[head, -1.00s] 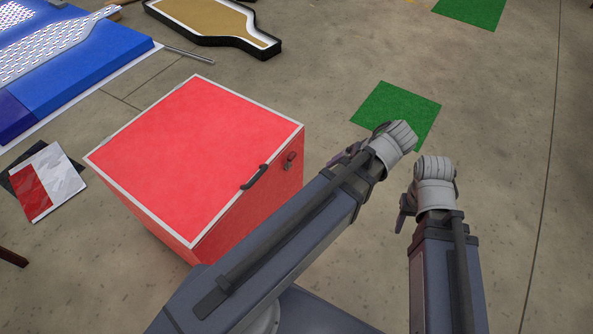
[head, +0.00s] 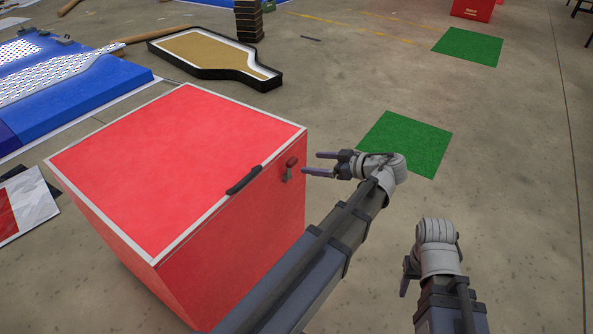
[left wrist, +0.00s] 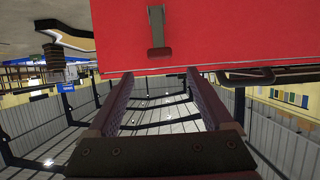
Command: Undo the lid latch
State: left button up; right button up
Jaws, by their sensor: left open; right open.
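The red box (head: 175,165) with a white-edged red lid stands at the left of the head view. Its latch (head: 290,168), a small dark lever with a reddish end, is on the side face near the lid's edge. A dark handle (head: 243,180) sits on the lid edge beside it. My left gripper (head: 312,163) is open and empty, its fingers pointing at the latch, just short of it. In the left wrist view the latch (left wrist: 157,28) shows ahead of the open fingers (left wrist: 150,78). My right gripper (head: 405,276) is apart from the box, low at the right.
A green mat (head: 408,143) lies behind my left gripper and another green mat (head: 468,47) farther back. A black-rimmed bottle-shaped tray (head: 215,55) and blue panels (head: 75,90) lie beyond the box. The floor at the right is clear.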

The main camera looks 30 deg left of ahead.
aim_at(294, 161)
pick_arm(q)
jog(key=b+x, duration=0.2)
jog(key=x, duration=0.4)
jog(key=shift+a+f, duration=0.1)
jog(key=shift+b+x, duration=0.45)
jog(key=shift+x, duration=0.3)
grip_shut()
dwell(0.5)
